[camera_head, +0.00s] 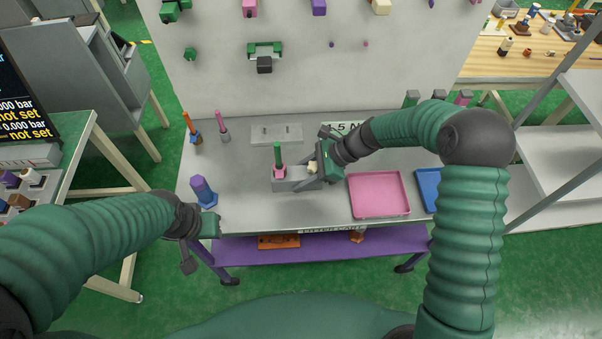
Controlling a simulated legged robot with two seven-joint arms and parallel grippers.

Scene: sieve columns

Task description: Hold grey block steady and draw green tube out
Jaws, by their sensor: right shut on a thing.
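The grey block (288,186) lies on the grey table. A green tube (278,153) stands upright in a pink collar (279,173) at the block's left end. My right gripper (313,177) reaches in from the right and is shut on the right end of the grey block. A small cream knob (313,165) shows beside its fingers. My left gripper (196,245) is at the table's front left edge, well away from the block and tube. Its fingers are partly hidden and their opening is unclear.
A purple-topped blue post (203,192) stands near my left gripper. Orange (189,124) and pink (222,124) rods stand behind it. A grey plate (277,133) lies behind the block. A pink tray (378,195) and a blue tray (427,188) are to the right.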

